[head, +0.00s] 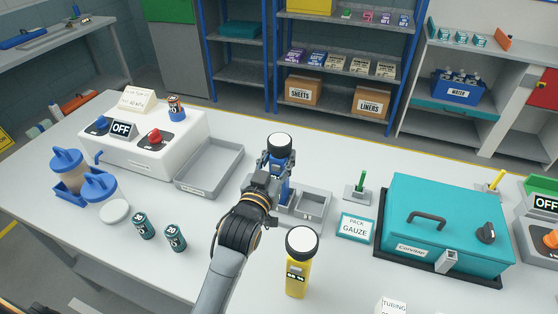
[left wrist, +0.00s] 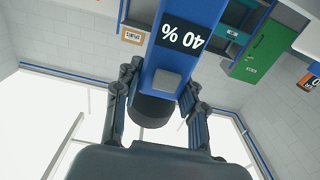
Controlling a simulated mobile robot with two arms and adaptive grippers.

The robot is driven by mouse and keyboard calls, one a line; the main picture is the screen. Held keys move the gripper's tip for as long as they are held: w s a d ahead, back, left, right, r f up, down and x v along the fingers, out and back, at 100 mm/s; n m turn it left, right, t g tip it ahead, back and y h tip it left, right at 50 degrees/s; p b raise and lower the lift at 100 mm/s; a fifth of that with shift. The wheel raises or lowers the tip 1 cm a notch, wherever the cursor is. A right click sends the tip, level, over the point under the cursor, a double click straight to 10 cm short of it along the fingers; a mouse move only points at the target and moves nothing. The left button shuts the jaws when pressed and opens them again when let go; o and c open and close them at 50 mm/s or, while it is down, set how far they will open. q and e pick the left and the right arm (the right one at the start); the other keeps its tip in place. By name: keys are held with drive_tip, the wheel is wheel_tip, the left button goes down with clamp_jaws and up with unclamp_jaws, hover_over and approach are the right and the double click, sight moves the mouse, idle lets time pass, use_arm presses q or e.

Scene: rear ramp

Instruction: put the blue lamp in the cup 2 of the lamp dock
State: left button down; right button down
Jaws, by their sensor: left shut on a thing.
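The blue lamp (head: 277,170) has a black head with a white face and stands about upright. My left gripper (head: 275,163) is shut on it. In the left wrist view the fingers lie on both sides of the blue lamp (left wrist: 182,55), whose label reads "40 %" upside down. The grey lamp dock (head: 327,216) lies below and just right of the lamp; an empty square cup shows at its right. My arm and the lamp hide its left part. I cannot tell whether the lamp's foot is inside a cup or above it. My right gripper is out of view.
A yellow lamp (head: 297,277) stands in front, right of my left arm. A grey tray (head: 208,172) lies left, a gauze card (head: 355,227) and teal case (head: 445,228) right. Two dark batteries (head: 175,238) stand left of my arm. White table is clear between batteries and arm.

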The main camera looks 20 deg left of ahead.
use_arm(q)
drive_tip(key=shift+r, duration=0.1)
drive_tip(key=shift+s+r, duration=0.1)
drive_tip(key=shift+s, duration=0.15)
drive_tip(key=c, duration=1.1)
unclamp_jaws()
drive_tip(key=shift+f, duration=0.2)
drive_tip(key=o, duration=0.3)
drive_tip(key=shift+r, duration=0.15)
drive_tip(key=shift+s, duration=0.15)
drive_tip(key=shift+s+a+b, duration=0.1)
drive_tip(key=shift+s+b, duration=1.2)
drive_tip(key=shift+s, duration=4.55)
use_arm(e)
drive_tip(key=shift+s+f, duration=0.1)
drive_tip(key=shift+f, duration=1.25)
